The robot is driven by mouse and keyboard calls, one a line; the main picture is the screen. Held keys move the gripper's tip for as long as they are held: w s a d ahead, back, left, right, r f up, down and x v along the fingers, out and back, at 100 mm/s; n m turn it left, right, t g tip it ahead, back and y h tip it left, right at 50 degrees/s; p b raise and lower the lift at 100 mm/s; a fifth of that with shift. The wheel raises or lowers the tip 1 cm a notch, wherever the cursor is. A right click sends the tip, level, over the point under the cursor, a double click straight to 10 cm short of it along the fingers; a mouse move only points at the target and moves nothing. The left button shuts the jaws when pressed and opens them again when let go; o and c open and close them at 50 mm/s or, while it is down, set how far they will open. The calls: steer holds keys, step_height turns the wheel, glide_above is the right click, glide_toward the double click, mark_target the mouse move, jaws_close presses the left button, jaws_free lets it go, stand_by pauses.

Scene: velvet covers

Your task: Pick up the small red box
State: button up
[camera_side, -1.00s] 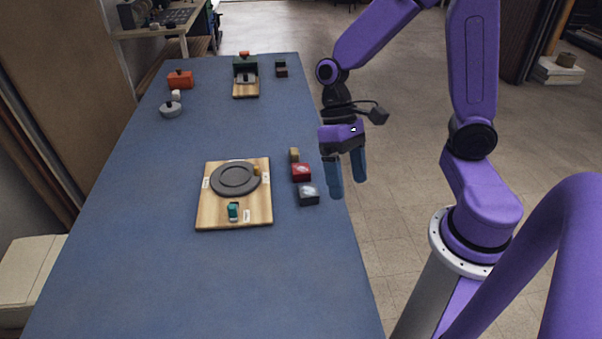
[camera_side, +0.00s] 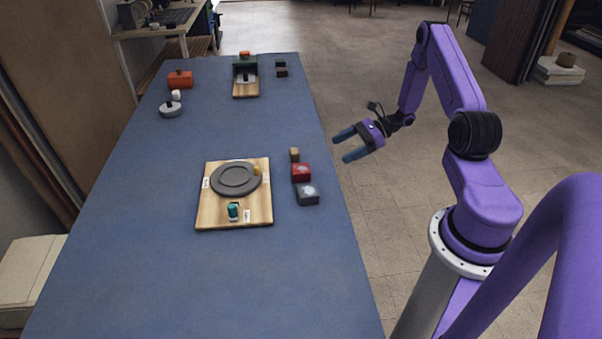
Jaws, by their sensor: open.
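The small red box (camera_side: 301,173) sits on the blue table near its right edge, with a pale patch on its top. It stands between a small tan block (camera_side: 294,155) behind it and a dark grey box (camera_side: 307,195) in front of it. My gripper (camera_side: 340,146) is open and empty. It is to the right of and above the red box, apart from it, with its two blue fingers pointing left toward the table.
A wooden board (camera_side: 213,212) with a dark round plate (camera_side: 236,178) and a small teal item (camera_side: 233,211) lies left of the boxes. An orange box (camera_side: 180,79), a grey lidded pot (camera_side: 171,109) and a small board (camera_side: 246,94) are farther back. The table's front is clear.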

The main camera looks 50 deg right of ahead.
steer(key=d+f+m+t, duration=0.1)
steer(key=d+m, duration=0.1)
steer(key=d, duration=0.1)
glide_toward(304, 168)
steer(key=shift+h, duration=0.4)
steer(key=x, duration=0.5)
steer(key=shift+w+a, duration=0.1)
steer(key=shift+w, duration=0.3)
steer(key=shift+s+a+x, duration=0.1)
steer(key=shift+x, duration=1.25)
steer(key=shift+s+a+x, duration=0.1)
steer(key=shift+a+x, duration=0.05)
steer(key=shift+x, duration=1.2)
steer(key=shift+r, duration=0.1)
steer(key=c, duration=1.1)
